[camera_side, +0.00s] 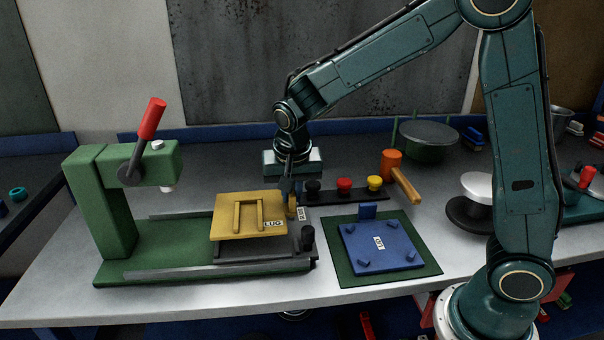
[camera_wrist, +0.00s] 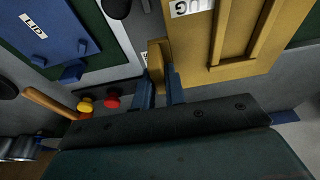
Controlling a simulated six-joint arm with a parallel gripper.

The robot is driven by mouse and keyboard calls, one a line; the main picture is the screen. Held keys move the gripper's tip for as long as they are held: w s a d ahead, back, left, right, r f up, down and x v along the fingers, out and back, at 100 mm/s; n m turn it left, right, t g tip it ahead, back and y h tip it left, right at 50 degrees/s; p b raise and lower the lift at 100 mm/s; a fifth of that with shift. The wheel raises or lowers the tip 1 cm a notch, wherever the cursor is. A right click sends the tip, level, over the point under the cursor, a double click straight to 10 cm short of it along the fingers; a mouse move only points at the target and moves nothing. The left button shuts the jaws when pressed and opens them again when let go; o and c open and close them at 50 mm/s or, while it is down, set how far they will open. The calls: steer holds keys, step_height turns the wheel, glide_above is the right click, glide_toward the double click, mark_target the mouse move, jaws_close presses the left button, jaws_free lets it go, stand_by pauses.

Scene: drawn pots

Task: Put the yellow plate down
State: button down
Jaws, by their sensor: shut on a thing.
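The yellow plate (camera_side: 250,215), labelled LUG and with two raised bars, is over the dark grey carriage (camera_side: 262,254) on the green press's bed. It looks about level. I cannot tell whether it rests on the carriage or hangs just above it. My gripper (camera_side: 291,193) points down at the plate's right rear edge and is shut on its upright yellow tab. In the wrist view, the blue fingers of my gripper (camera_wrist: 160,90) stand on both sides of that tab, and the plate (camera_wrist: 228,35) extends to the upper right. The plate's underside is hidden.
The green press (camera_side: 105,200) with a red-handled lever (camera_side: 150,120) stands at left. A blue LID plate (camera_side: 380,246) lies on a green mat (camera_side: 428,262) at right. Behind are a button strip (camera_side: 330,197) and an orange mallet (camera_side: 392,165). The front bench edge is clear.

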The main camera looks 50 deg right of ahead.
mark_target(292, 208)
steer(key=shift+f, duration=0.1)
steer(key=shift+f, duration=2)
steer(key=shift+f, duration=0.1)
steer(key=c, duration=1.5)
jaws_free()
steer(key=shift+o, duration=0.2)
steer(key=v, duration=1.2)
